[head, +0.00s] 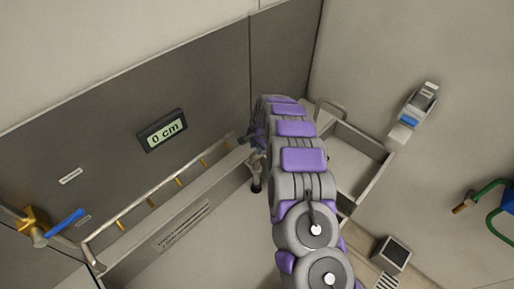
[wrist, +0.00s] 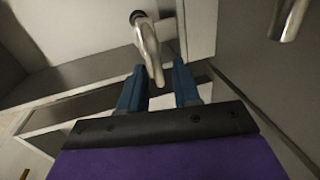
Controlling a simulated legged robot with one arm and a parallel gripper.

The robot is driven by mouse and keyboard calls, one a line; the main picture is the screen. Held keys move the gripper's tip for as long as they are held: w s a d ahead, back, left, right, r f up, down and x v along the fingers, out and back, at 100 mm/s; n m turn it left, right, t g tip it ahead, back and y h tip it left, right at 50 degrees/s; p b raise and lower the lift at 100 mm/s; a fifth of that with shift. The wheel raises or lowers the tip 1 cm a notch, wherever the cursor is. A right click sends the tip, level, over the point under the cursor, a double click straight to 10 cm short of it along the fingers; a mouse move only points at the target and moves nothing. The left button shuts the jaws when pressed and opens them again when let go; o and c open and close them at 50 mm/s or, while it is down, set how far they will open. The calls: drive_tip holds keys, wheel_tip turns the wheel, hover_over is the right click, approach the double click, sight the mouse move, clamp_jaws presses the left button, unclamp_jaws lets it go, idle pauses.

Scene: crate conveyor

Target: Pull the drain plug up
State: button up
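A silver, tapered metal piece with a black end (wrist: 149,48) shows in the wrist view; I cannot tell for certain whether it is the drain plug. Its lower tip reaches between the two blue fingers of my gripper (wrist: 158,84), with small gaps to both fingers. My gripper looks open. In the head view, a metal stem with a black lower end (head: 256,187) stands below the end of my arm, at the basin's edge. My gripper (head: 248,138) is mostly hidden there behind my arm.
A display reading 0 cm (head: 162,130) is on the grey back wall above a metal rail (head: 160,188). A blue-handled brass valve (head: 36,226) is at the left. An open drawer-like tray (head: 375,178) is to the right of my arm. A green hose-like part (head: 488,192) is at the far right.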

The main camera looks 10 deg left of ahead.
drive_tip(key=shift+o, duration=0.4)
drive_tip(key=shift+f, duration=0.15)
drive_tip(key=v, duration=1.7)
drive_tip(key=shift+b, duration=0.45)
drive_tip(key=shift+w, duration=0.1)
